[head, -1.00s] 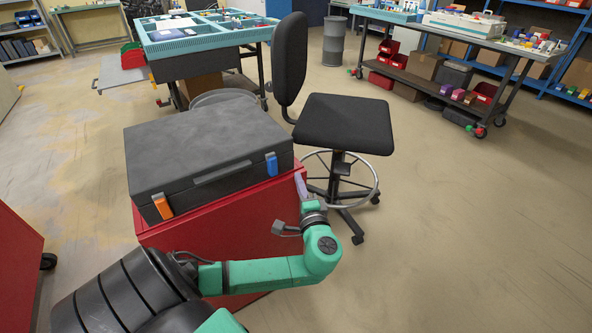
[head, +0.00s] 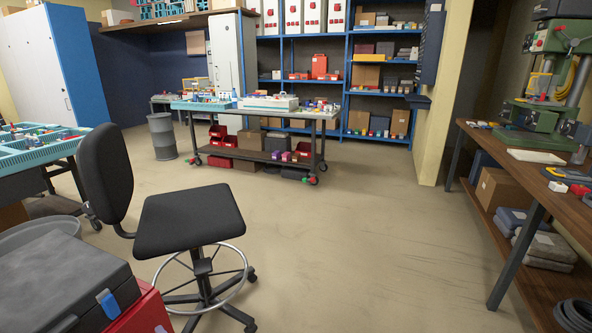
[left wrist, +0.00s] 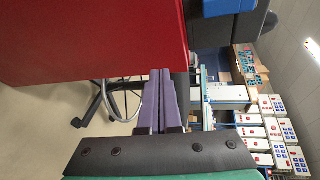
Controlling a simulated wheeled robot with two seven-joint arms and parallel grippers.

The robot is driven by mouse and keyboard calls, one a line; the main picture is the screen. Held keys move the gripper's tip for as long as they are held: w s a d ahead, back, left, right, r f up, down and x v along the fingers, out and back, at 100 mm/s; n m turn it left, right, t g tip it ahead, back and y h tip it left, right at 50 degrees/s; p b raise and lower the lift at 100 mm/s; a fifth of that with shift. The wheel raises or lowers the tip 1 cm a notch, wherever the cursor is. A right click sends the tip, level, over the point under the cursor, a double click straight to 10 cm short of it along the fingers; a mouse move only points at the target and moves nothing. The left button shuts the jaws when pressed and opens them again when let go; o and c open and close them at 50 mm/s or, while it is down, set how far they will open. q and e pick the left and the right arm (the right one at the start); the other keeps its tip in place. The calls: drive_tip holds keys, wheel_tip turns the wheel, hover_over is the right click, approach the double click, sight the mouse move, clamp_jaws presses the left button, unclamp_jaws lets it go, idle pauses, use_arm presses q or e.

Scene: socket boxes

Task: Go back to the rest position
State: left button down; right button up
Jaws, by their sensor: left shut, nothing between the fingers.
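My left gripper (left wrist: 160,75) shows in the left wrist view, with its two purple fingers together and nothing between them. The fingertips are close to the edge of a red cabinet (left wrist: 90,40), which fills the upper left there. I cannot tell whether they touch it. In the head view the red cabinet (head: 147,314) shows at the bottom left, with a dark grey case (head: 55,275) with a blue latch (head: 108,302) on top. My right gripper is in no view.
A black swivel chair (head: 188,218) stands just beyond the case. A wheeled workbench (head: 265,157) and blue shelves (head: 348,60) are behind. A wooden bench (head: 530,170) with a green drill press (head: 550,90) stands at the right. The floor (head: 370,240) between is clear.

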use_arm(q)
drive_tip(key=s+f+g+h+p, duration=0.25)
drive_tip(key=s+f, duration=0.35)
drive_tip(key=f, duration=0.5)
drive_tip(key=s+f+g+h+p, duration=0.25)
drive_tip(key=s+f+h, duration=0.2)
drive_tip(key=f, duration=0.55)
drive_tip(key=s+d+f+n+g+h+p, duration=0.1)
drive_tip(key=s+d+f+n+h, duration=0.1)
drive_tip(key=s, duration=1)
drive_tip(key=s+d+f+n+g+h+p, duration=0.2)
drive_tip(key=s+d+f, duration=0.4)
drive_tip(key=s, duration=0.6)
wheel_tip(320, 180, down, 3)
drive_tip(key=shift+d+r+n+h, duration=0.15)
drive_tip(key=shift+n+h, duration=0.45)
drive_tip(key=shift+n, duration=0.6)
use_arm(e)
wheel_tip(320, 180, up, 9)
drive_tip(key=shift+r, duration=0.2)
use_arm(q)
drive_tip(key=shift+w, duration=0.1)
